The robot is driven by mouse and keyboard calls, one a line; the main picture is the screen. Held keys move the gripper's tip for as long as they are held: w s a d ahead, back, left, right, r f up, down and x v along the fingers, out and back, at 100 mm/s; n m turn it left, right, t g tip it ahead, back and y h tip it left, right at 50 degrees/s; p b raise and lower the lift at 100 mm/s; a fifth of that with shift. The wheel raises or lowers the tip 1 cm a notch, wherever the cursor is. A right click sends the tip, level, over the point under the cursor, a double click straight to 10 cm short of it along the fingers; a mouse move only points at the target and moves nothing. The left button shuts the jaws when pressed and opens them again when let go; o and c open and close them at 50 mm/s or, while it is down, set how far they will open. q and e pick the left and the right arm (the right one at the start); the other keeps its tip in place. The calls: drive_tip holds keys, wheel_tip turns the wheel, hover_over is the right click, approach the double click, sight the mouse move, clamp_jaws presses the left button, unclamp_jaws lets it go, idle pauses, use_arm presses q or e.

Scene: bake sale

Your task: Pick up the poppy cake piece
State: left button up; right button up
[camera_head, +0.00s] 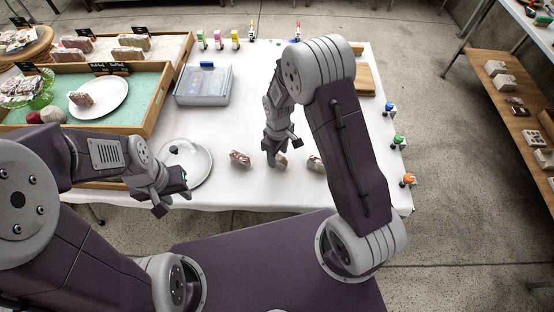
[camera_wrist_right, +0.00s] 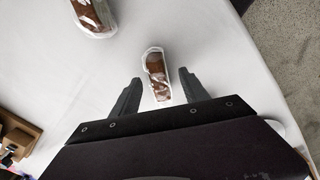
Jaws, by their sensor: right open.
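Several clear-wrapped cake pieces lie on the white table near its front edge: a left one (camera_head: 240,158), a middle one (camera_head: 282,161) partly hidden by my right gripper, and a right one (camera_head: 315,164). I cannot tell by label which is the poppy cake piece. My right gripper (camera_head: 271,158) points down, open, close over the middle piece. In the right wrist view, a brown wrapped piece (camera_wrist_right: 156,76) lies between and just beyond the fingertips (camera_wrist_right: 160,78). A second wrapped piece (camera_wrist_right: 95,14) is cut off at the top. My left gripper (camera_head: 172,194) is open and empty beside the plate.
A white round plate (camera_head: 203,169) with a dark knob is left of the pieces. A clear-lidded box (camera_head: 203,84) stands behind it. Wooden trays (camera_head: 155,110) fill the left side. Small colourful figures line the back and right edges. The table's middle is mostly clear.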

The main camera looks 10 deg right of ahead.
sight(279, 156)
wheel_tip(279, 156, down, 3)
drive_tip(key=shift+w+d+f, duration=0.1)
drive_tip(key=shift+d, duration=0.05)
drive_tip(key=c, duration=0.9)
drive_tip(key=shift+r, duration=0.25)
drive_tip(key=shift+r, duration=0.3)
drive_tip(key=r, duration=0.2)
drive_tip(key=s+r, duration=0.1)
drive_tip(key=r, duration=0.1)
drive_tip(key=shift+a, duration=0.2)
drive_tip(key=s+a+r, duration=0.1)
drive_tip(key=s+r, duration=0.1)
drive_tip(key=s, duration=0.1)
drive_tip(key=s+a+r, duration=0.1)
drive_tip(key=s+r, duration=0.1)
drive_tip(key=s, duration=0.2)
drive_tip(key=s+a+r, duration=0.1)
drive_tip(key=s+r, duration=0.1)
drive_tip(key=s, duration=0.1)
drive_tip(key=shift+s+a+r, duration=0.1)
drive_tip(key=shift+s, duration=0.05)
